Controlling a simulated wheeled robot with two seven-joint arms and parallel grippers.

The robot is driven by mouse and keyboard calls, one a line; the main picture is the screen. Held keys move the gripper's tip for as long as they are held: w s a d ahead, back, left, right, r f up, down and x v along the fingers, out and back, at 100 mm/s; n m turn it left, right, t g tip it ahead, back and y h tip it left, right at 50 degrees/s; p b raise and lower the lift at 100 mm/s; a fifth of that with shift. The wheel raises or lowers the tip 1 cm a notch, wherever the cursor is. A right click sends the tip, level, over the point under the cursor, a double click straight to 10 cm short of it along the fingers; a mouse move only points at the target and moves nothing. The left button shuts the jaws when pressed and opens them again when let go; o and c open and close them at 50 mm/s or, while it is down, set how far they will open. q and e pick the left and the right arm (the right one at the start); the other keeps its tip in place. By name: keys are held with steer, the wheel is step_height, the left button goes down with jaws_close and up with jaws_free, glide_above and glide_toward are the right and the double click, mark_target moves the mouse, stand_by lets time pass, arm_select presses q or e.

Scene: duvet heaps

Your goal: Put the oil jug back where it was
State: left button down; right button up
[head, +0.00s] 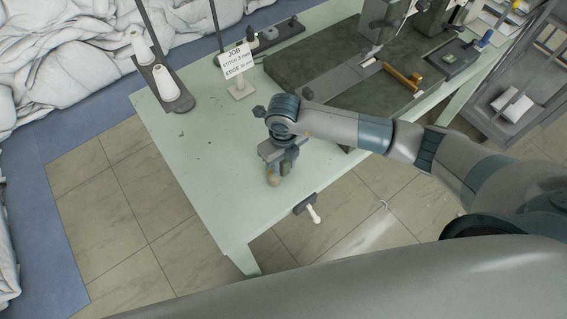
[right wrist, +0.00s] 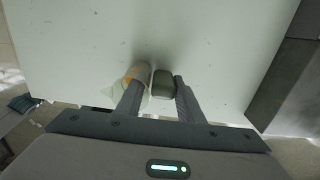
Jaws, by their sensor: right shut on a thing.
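My right gripper (head: 279,172) is over the near part of the pale green table (head: 200,150), pointing down, shut on the oil jug. In the right wrist view the jug has a beige, partly see-through body (right wrist: 142,72) with an orange patch beside the left finger. A dark grey-green part (right wrist: 163,83) sits between the fingers of the right gripper (right wrist: 157,97). The jug is at or just above the tabletop; I cannot tell which. My left gripper is not in view.
A job card on a stand (head: 238,72) and a thread stand with white cones (head: 165,84) are at the back left. A dark machine bed (head: 335,85) fills the back right. A pale-handled lever (head: 313,212) hangs off the front edge. The tabletop's left is clear.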

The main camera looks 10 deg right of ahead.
mark_target(283, 162)
steer(key=shift+f, duration=0.15)
steer(key=o, duration=1.3)
steer(key=shift+r, duration=0.3)
steer(key=shift+w+r, duration=0.1)
steer(key=shift+r, duration=0.15)
step_height(283, 162, up, 10)
steer(key=b, duration=0.3)
steer(key=shift+r, duration=0.65)
